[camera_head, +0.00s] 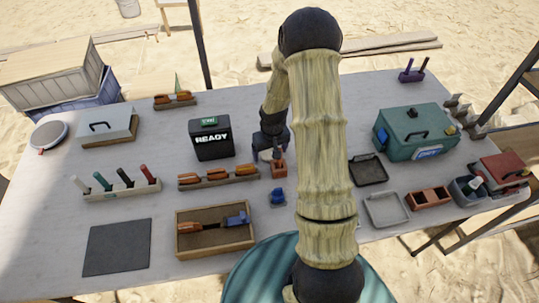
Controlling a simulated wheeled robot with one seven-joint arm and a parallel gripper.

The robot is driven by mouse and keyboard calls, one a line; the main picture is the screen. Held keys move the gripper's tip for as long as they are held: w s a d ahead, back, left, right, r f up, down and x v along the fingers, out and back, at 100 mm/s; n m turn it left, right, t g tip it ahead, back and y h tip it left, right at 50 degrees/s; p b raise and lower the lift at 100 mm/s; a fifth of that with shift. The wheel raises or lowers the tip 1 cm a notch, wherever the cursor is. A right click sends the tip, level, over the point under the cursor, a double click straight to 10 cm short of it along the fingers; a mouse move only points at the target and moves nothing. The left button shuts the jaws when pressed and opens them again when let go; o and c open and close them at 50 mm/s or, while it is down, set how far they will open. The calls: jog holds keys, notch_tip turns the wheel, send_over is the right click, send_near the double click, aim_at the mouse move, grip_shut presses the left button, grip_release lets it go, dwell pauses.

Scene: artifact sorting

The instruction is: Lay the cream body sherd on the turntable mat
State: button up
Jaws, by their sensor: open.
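My arm reaches over the table, and my gripper (270,154) points down near the table's middle, open, just right of the black READY box. A small orange-brown holder (278,170) stands right beneath or beside its fingertips; I cannot tell whether they touch. I cannot make out the cream body sherd; it may be hidden by my arm or too small to tell. A round, grey-topped disc (49,134) at the table's far left looks like the turntable with its mat. Nothing shows lying on it.
The black READY box (212,142) stands left of my gripper. Tool racks (217,176) and a wooden tray (215,245) lie in front. A dark flat mat (117,248) is front left. A green case (415,132) and small trays (386,208) fill the right.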

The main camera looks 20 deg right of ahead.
aim_at(270, 155)
dwell(0.5)
jog(key=c, duration=1.1)
jog(key=shift+r, duration=0.1)
jog(key=shift+c, duration=0.2)
notch_tip(270, 155, up, 10)
